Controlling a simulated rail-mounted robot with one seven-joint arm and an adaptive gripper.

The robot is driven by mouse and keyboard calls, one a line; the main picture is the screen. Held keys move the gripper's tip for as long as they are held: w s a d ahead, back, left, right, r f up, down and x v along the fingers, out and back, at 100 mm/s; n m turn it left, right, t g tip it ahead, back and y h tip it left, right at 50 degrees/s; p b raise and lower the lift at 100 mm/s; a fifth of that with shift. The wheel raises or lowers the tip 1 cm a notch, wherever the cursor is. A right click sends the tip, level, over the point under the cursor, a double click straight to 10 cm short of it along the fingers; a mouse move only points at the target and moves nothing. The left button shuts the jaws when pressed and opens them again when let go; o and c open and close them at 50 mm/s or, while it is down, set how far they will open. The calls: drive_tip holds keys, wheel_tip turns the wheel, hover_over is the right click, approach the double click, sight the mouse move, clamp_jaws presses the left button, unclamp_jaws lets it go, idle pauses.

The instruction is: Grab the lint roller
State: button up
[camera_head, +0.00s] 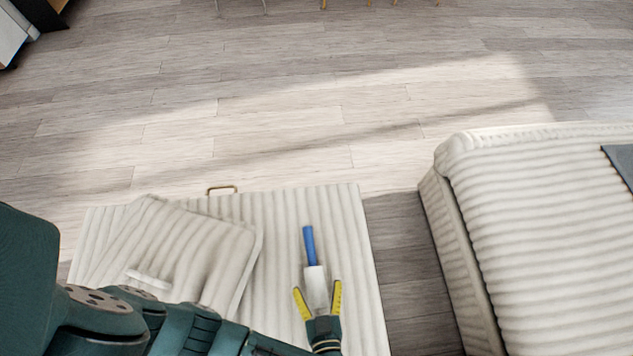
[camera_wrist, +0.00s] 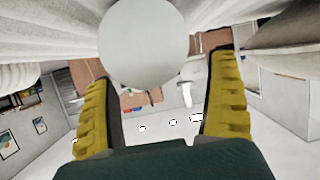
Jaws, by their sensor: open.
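The lint roller has a blue handle (camera_head: 309,246) and a white roll (camera_head: 316,290). It lies on a cream ribbed surface in the head view, handle pointing away from me. My gripper (camera_head: 318,296) is open, with its yellow fingers on either side of the white roll. In the wrist view, the round white end of the roll (camera_wrist: 143,44) shows large at the top, in front of and between the open fingers of my gripper (camera_wrist: 160,82). A gap shows between the roll and the right finger.
A ribbed cushion (camera_head: 185,250) lies to the left on the same cream surface (camera_head: 350,225). A small brass-coloured handle (camera_head: 222,188) stands at its far edge. A cream ribbed sofa or bench (camera_head: 540,220) is at the right, across a strip of floor. Wooden floor (camera_head: 280,110) beyond is clear.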

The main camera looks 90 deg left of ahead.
sight(315, 278)
drive_tip(key=x, duration=0.3)
drive_tip(key=shift+s, duration=0.15)
drive_tip(key=shift+d, duration=0.1)
drive_tip(key=shift+c, duration=0.3)
